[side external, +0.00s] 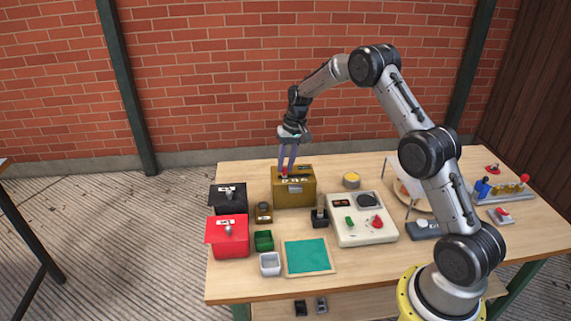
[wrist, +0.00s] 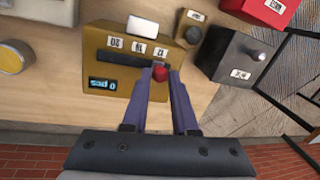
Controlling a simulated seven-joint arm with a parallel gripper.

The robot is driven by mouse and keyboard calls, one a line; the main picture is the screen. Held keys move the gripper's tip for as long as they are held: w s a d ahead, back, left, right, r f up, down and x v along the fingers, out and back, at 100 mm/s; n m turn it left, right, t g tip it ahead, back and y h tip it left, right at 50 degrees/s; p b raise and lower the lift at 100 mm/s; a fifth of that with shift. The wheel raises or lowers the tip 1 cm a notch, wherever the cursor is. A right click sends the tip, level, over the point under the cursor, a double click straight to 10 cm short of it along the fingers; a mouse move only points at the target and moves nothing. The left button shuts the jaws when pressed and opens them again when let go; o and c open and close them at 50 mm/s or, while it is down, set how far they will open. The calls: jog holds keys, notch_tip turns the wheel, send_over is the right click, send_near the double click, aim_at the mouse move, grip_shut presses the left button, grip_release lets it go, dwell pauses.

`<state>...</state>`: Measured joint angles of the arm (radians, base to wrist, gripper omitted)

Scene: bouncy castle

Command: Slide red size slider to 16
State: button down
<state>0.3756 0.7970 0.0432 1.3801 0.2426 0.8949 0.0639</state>
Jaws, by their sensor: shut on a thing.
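A mustard-yellow box (side external: 294,196) stands at the back of the table; it also fills the middle of the wrist view (wrist: 115,68). On its top is a dark slot (wrist: 120,58) with white labels, which appear upside down and read 20 (wrist: 115,43), 16 (wrist: 138,47) and 12 (wrist: 160,52) from left to right. The red slider knob (wrist: 160,72) is at the right end of the slot, by the 12 label. My gripper (side external: 286,171) reaches down from above, its purple fingers shut on the red knob.
A small display (wrist: 103,84) glows on the box, its text unclear. Black (side external: 228,198) and red (side external: 228,237) boxes stand left of it. A small dark labelled block (side external: 264,212), a joystick (side external: 320,215) and a white control panel (side external: 361,225) are nearby. A yellow-topped round tin (side external: 352,180) is to the right.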

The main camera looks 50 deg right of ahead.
aim_at(292, 176)
dwell(0.9)
jog(key=shift+s+d, duration=1.05)
jog(key=shift+d, duration=0.05)
jog(key=c, duration=0.7)
grip_release()
jog(key=shift+r, duration=0.1)
notch_tip(292, 176, up, 14)
jog(key=s+d, duration=0.1)
jog(key=d, duration=0.1)
jog(key=shift+s+f, duration=0.25)
